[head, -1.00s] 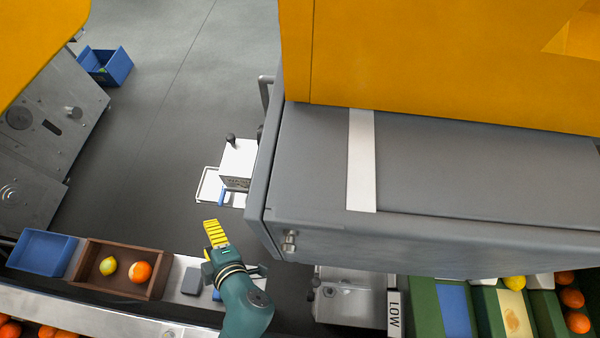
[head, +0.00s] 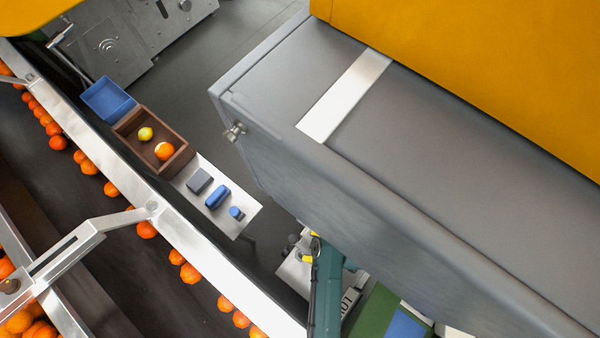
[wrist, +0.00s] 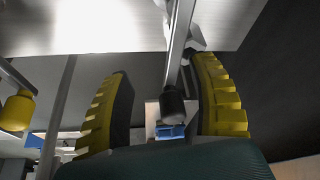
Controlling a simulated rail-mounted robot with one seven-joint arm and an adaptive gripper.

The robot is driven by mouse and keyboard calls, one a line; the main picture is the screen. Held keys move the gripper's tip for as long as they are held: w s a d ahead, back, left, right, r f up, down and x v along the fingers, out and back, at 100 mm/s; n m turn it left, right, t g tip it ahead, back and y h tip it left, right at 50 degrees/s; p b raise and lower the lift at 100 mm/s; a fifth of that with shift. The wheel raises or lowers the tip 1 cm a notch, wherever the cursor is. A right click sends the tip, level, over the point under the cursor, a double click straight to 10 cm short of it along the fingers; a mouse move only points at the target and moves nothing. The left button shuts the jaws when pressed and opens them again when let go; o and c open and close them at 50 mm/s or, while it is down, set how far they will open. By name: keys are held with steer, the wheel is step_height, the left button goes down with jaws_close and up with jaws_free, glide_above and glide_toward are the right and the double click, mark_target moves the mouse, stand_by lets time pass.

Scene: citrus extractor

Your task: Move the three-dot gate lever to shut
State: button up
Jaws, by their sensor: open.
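In the wrist view a metal lever with a dark knob (wrist: 173,103) hangs between the two yellow fingers of my gripper (wrist: 163,72). The fingers are open and stand apart on either side of it, with no clear contact. A second knob, yellow (wrist: 17,110), shows at the left edge, outside the fingers. No dot marks are readable, so I cannot tell which lever is the three-dot one or its setting. In the head view the grey housing hides most of my gripper. Small yellow parts show beside my teal arm, near a dark knob (head: 291,240) on a pale unit.
The large grey housing (head: 370,170) overhangs the arm in the head view. A metal shelf (head: 240,221) with small blue and grey blocks, a brown fruit box (head: 124,131) and a blue bin (head: 108,98) lie left. A conveyor rail runs beside them with several oranges.

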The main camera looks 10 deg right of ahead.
mark_target(292, 239)
steer(key=w+a, duration=0.1)
steer(key=a, duration=0.1)
steer(key=w+a+b, duration=0.1)
steer(key=a, duration=0.1)
steer(key=w+a, duration=0.1)
steer(key=a, duration=0.1)
steer(key=shift+w+a+f+b, duration=0.15)
steer(key=shift+w+a+b, duration=0.05)
steer(key=shift+w+b, duration=0.2)
steer(key=shift+a+f+b, duration=0.1)
steer(key=shift+f+b, duration=0.35)
steer(key=shift+f, duration=0.05)
steer(key=shift+r, duration=0.1)
steer(key=shift+c, duration=0.3)
jaws_close()
